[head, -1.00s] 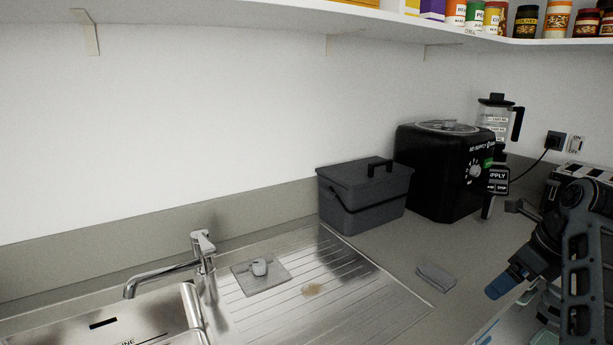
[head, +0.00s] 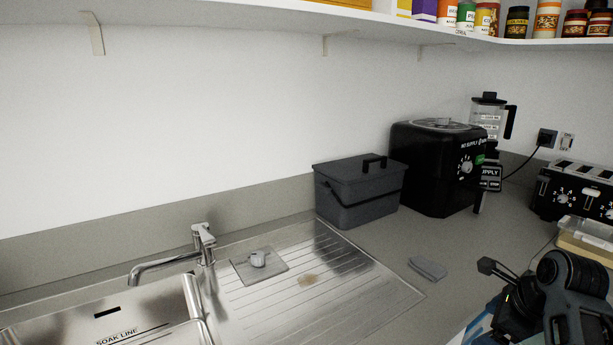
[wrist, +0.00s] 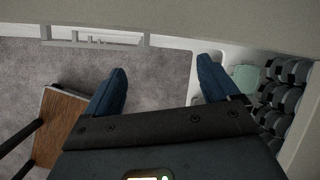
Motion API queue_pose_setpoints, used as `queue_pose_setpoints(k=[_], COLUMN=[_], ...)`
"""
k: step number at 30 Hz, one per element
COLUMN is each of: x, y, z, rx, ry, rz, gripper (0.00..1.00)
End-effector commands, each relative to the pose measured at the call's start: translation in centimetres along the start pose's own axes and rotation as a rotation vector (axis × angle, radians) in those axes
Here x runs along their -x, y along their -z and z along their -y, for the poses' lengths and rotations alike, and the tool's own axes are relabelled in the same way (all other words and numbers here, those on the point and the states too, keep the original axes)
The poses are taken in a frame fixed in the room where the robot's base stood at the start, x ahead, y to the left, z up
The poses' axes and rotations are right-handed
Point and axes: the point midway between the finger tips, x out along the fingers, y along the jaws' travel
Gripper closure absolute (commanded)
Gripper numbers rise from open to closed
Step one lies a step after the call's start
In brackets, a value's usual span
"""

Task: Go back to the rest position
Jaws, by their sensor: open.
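My gripper (wrist: 162,64) shows in the wrist view with its two blue fingers wide apart and nothing between them. Grey carpet lies below the gap. In the head view my dark arm is at the lower right, in front of the counter's edge and low in the picture. The fingertips cannot be made out clearly there.
The counter holds a dark grey lidded box (head: 360,190), a black appliance (head: 435,170), a toaster (head: 572,192) and a grey cloth or sponge (head: 428,268). A sink tap (head: 204,240) stands at left. The wrist view shows a wooden-topped piece (wrist: 58,125) and a pale green item (wrist: 246,78).

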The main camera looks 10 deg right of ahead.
Motion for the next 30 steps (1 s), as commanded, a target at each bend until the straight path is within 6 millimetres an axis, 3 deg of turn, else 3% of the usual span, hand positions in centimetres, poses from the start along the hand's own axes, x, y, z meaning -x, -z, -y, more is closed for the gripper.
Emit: queue_pose_setpoints(k=[7, 15, 23, 30], x=[-4.2, -5.0, -2.0, 3.6], y=[3.1, 6.3, 8.7, 10.2], z=[-7.5, -16.3, -24.2, -30.6], rx=[0.348, 0.802, 1.238, 1.620], ry=[0.119, 0.275, 0.434, 0.597], rz=[-0.013, -0.040, -0.077, -0.127], gripper=[0.12, 0.12, 0.12, 0.12])
